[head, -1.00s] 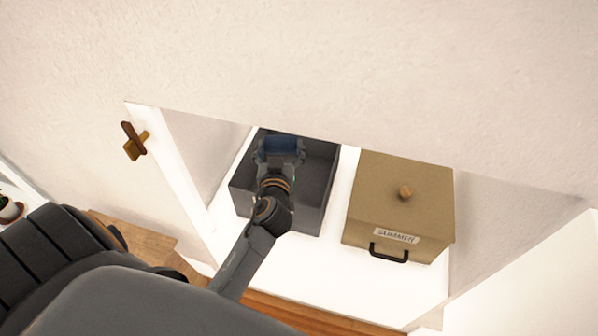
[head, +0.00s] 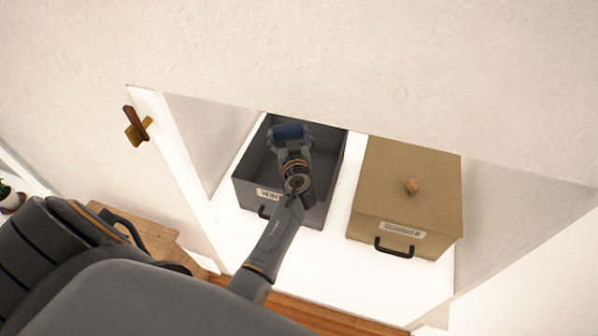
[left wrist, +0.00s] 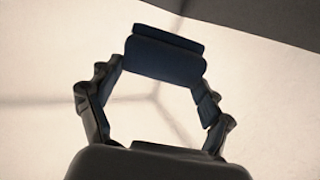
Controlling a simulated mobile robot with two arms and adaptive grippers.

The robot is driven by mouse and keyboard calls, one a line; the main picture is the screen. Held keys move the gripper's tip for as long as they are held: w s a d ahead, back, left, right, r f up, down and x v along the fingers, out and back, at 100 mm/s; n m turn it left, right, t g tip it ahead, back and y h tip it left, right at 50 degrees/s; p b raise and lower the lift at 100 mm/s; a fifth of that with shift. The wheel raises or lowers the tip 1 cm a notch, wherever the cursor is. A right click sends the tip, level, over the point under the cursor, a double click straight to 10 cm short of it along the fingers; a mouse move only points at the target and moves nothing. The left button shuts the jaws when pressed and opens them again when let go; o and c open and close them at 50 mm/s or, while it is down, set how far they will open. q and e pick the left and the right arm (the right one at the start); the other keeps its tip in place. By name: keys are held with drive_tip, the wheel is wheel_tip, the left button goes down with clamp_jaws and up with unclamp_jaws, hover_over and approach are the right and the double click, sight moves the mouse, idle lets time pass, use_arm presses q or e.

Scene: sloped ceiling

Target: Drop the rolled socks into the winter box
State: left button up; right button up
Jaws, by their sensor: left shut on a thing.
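The rolled socks (head: 289,131) are a dark blue roll, held in my left gripper (head: 292,138). In the left wrist view the blue roll (left wrist: 165,55) sits between the fingertips, with its ends against them. The winter box (head: 243,191) is a dark grey, open-topped box with a front handle and a white label partly hidden by my arm. My left gripper and the socks are over the rear part of its opening; I cannot tell how high above the floor of the box. My right gripper is not in view.
A closed tan box (head: 405,200) with a round lid knob and a labelled front stands to the right, with a gap between. Both boxes are in a white wall recess under the sloped ceiling (head: 400,60). A wooden latch (head: 137,126) is at the left edge of the opening.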

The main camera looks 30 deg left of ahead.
use_arm(q)
drive_tip(key=shift+f, duration=0.1)
drive_tip(key=o, duration=1.1)
drive_tip(key=shift+c, duration=0.2)
drive_tip(key=shift+r, duration=0.35)
wheel_tip(320, 180, up, 6)
drive_tip(key=p, duration=0.4)
drive_tip(key=shift+r, duration=0.15)
drive_tip(key=s+d+r+m+t+h+b, duration=0.1)
drive_tip(key=s+d+m+h, duration=0.3)
drive_tip(key=s+d, duration=0.4)
drive_tip(key=s+d+r+m+t+h+b, duration=0.2)
drive_tip(key=s+d+h, duration=0.4)
drive_tip(key=s, duration=0.8)
drive_tip(key=d+r+m+t, duration=0.1)
drive_tip(key=d+m, duration=0.1)
drive_tip(key=d, duration=0.1)
drive_tip(key=shift+r, duration=0.3)
